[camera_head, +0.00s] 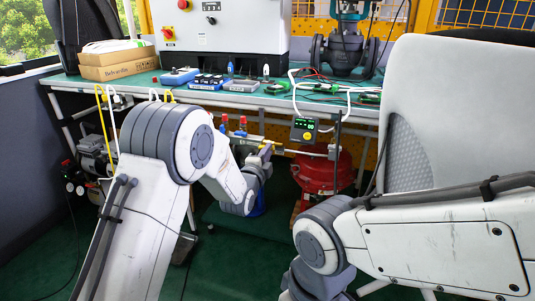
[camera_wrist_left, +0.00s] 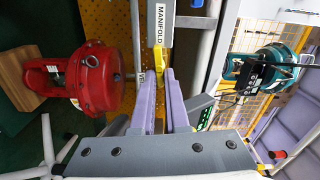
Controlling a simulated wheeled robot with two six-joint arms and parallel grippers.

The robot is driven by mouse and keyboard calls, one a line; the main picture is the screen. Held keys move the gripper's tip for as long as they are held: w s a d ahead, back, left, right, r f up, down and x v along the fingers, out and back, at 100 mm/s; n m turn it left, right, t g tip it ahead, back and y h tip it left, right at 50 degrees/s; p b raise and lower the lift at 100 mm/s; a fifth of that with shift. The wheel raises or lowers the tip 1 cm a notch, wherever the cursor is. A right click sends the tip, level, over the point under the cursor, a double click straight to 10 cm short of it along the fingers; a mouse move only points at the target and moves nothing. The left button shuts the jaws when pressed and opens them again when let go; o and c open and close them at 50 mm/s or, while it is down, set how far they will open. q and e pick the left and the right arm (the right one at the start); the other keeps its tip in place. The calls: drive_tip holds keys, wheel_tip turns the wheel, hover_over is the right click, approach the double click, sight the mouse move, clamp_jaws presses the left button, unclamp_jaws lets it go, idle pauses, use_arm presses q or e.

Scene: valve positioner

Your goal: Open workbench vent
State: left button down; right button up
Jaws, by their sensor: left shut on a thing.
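The vent on the workbench shows as a small yellow valve handle (camera_wrist_left: 158,57) in the left wrist view, beside a label plate reading "MANIFOLD" (camera_wrist_left: 160,22). A second label near it is mostly hidden by a finger. My left gripper (camera_wrist_left: 163,76) has its purple fingers shut around the yellow handle. In the head view the same left gripper (camera_head: 266,150) is below the bench's front edge, at the pipe, and the handle is largely covered there. My right arm comes in from the right, and its gripper is out of view.
The green workbench (camera_head: 160,88) carries a controller box, meters, tools and a grey valve (camera_head: 343,50). A red actuator (camera_head: 322,172) stands under the bench, right of my left gripper. A small display unit (camera_head: 304,130) hangs at the bench's front edge. A compressor (camera_head: 97,160) stands at left.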

use_arm(q)
drive_tip(key=shift+f+m, duration=0.15)
drive_tip(key=shift+m, duration=0.45)
drive_tip(key=c, duration=0.9)
unclamp_jaws()
drive_tip(key=shift+s, duration=0.1)
drive_tip(key=p+v, duration=0.1)
drive_tip(key=v, duration=0.9)
drive_tip(key=shift+s+p, duration=0.2)
drive_tip(key=shift+p, duration=0.2)
